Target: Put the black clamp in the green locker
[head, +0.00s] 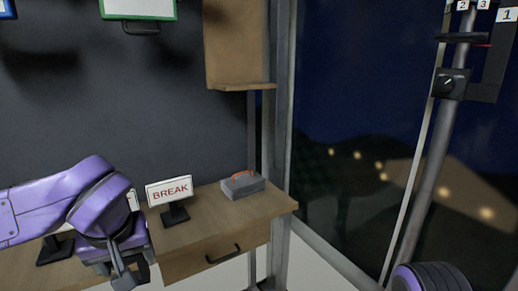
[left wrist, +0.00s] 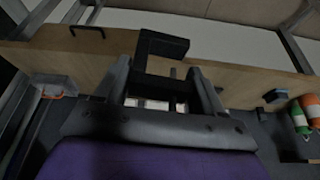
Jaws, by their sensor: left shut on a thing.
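My left gripper (head: 126,272) hangs low at the left in the head view, in front of the desk and near the BREAK sign. In the left wrist view, my left gripper (left wrist: 160,72) is shut on the black clamp (left wrist: 142,55), a dark C-shaped piece between the fingers. The clamp is hard to make out in the head view. A green-framed white panel (head: 138,9) with a dark handle, seemingly the green locker, is on the wall at the top. Its upper part is cut off. My right gripper is out of view.
The wooden desk (head: 230,214) has a drawer and bears a BREAK sign (head: 170,190) and a grey box (head: 243,186) with an orange handle. A wooden shelf (head: 240,86) juts out above. Orange and green cylinders (left wrist: 305,115) show at right.

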